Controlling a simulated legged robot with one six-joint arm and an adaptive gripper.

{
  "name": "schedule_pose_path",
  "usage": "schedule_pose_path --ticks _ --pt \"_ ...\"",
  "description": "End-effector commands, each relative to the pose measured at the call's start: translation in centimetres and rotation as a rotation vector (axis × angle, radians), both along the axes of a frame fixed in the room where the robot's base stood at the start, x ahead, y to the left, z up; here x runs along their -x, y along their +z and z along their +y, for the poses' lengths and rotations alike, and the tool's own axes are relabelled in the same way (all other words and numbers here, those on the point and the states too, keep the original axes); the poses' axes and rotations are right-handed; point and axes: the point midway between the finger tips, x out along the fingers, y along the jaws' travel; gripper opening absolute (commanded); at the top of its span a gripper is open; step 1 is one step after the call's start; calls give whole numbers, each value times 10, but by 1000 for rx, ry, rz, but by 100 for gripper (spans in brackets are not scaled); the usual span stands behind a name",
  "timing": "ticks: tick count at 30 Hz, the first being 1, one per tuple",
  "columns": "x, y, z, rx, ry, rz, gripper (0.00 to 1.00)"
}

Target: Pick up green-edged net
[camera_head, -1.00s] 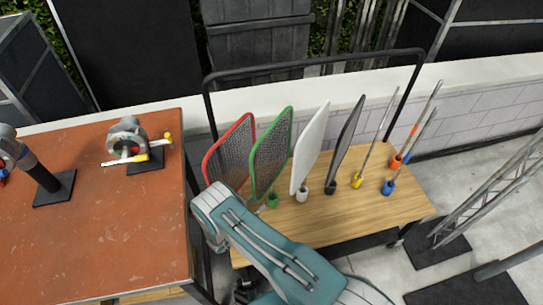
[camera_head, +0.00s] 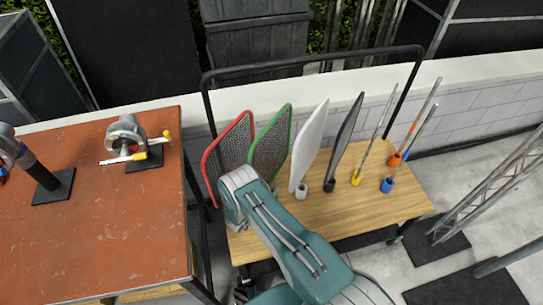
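The green-edged net (camera_head: 269,145) stands upright on the wooden cart top, between the red-edged net (camera_head: 229,151) on its left and a white panel (camera_head: 308,145) on its right. Its lower part and its base are hidden behind my teal and grey arm. My arm reaches up from the bottom of the view to just in front of the two nets. My gripper is not visible; the end of the arm hides it, so I cannot see whether it touches the net.
A dark panel (camera_head: 345,137) and several thin rods in coloured holders stand further right on the wooden cart (camera_head: 395,205). A black rail (camera_head: 310,62) arches behind them. A rusty-red table (camera_head: 95,230) with clamp-like tools stands at left. Metal truss lies at right.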

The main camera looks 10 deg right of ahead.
Motion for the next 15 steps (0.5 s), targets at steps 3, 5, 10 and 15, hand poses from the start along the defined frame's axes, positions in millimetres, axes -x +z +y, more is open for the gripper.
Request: schedule_pose_path --ticks 3,5,10,15 --pt "0 0 0 0 0 0 0" --pt "0 0 0 0 0 0 0" --pt "0 0 0 1 0 -1 0" --pt "0 1 0 1 0 -1 0"
